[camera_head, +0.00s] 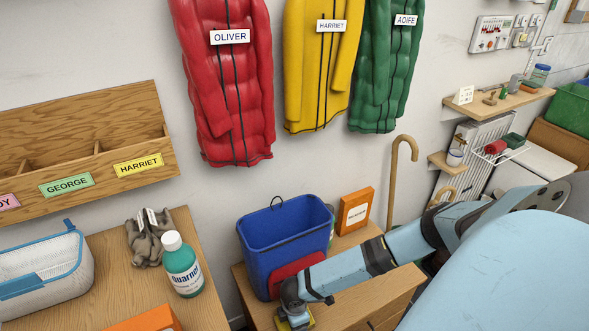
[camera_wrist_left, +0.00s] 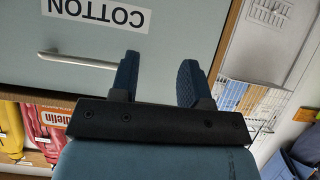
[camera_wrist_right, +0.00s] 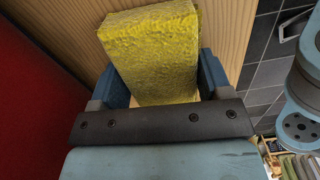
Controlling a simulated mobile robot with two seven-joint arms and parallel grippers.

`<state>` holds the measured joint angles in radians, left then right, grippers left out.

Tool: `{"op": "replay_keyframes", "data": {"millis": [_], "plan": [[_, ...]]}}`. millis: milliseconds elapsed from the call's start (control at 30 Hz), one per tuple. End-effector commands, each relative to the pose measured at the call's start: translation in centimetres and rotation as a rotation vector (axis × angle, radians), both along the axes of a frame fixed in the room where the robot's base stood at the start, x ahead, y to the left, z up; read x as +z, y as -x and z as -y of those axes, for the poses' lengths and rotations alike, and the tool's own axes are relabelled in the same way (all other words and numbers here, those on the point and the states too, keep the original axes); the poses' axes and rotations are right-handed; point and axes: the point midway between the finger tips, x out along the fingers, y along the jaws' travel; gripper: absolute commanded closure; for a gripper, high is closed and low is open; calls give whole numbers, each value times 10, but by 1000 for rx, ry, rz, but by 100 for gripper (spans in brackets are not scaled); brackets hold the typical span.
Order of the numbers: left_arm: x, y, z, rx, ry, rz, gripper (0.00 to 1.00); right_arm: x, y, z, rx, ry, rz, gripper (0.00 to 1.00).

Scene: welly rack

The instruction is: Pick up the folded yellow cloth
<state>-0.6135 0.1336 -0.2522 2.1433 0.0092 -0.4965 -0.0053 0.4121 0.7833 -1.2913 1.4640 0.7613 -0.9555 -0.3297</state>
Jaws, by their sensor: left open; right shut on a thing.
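The folded yellow cloth (camera_wrist_right: 152,50) is a thick, rough-textured block in the right wrist view. My right gripper (camera_wrist_right: 163,82) is shut on it, with one blue finger on either side. In the head view only a small part of the cloth (camera_head: 301,321) shows, under my right gripper (camera_head: 292,314) at the bottom edge, over the wooden top beside the blue bucket. I cannot tell whether it touches the wood. My left gripper (camera_wrist_left: 158,80) shows only in the left wrist view. It is open and empty, in front of a pale panel labelled COTTON with a metal handle.
The blue bucket (camera_head: 284,238) and a red item (camera_head: 297,268) stand close behind my right gripper. An orange box (camera_head: 354,210) is farther back. A green-blue bottle (camera_head: 182,266), grey gloves (camera_head: 148,238) and a white basket (camera_head: 45,268) occupy the left wooden top.

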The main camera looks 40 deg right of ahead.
Motion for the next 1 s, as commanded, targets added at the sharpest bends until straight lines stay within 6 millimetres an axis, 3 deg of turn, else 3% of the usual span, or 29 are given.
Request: {"op": "replay_keyframes", "data": {"millis": [267, 800, 1000], "plan": [[5, 0, 0, 0, 0, -2, 57, 19, 0, 0, 1, -1, 0, 51], [13, 4, -2, 13, 9, -41, 57, 151, 0, 0, 1, -1, 1, 51], [16, 3, -2, 17, 13, -43, 57, 183, 0, 0, 1, 0, 1, 51]]}}
